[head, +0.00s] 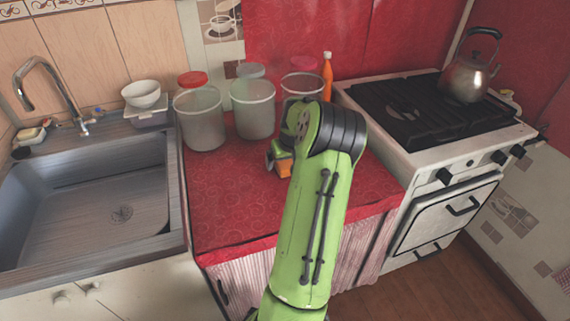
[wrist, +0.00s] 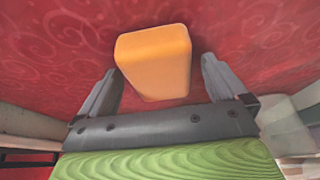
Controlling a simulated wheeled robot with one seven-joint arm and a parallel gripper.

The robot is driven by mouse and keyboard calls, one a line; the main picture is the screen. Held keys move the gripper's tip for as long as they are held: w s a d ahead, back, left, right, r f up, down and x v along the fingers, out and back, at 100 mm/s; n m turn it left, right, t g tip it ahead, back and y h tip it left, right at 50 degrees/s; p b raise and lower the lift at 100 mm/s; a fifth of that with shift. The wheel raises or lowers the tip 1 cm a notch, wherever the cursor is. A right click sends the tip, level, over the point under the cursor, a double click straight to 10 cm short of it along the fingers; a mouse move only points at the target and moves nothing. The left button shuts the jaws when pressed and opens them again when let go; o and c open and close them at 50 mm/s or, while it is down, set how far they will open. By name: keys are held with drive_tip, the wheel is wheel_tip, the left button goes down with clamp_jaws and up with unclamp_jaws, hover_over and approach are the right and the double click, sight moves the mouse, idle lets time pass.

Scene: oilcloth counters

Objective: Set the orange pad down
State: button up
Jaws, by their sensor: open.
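The orange pad (wrist: 155,62) is a thick block with rounded edges. In the wrist view it rests on the red oilcloth, between and just beyond the fingertips. My gripper (wrist: 160,78) is open, with a gap showing between each finger and the pad. In the head view a bit of the orange pad (head: 284,168) shows beside my gripper (head: 280,158), low over the red counter (head: 225,205). My green arm hides most of the pad and the fingers there.
Several clear jars, including a left one (head: 199,120) and a middle one (head: 253,108), stand behind my gripper. An orange bottle (head: 327,78) is at the back. The sink (head: 85,195) lies left, the stove (head: 425,115) right. The counter's front left is clear.

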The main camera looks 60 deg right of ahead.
drive_tip(key=c, duration=1.1)
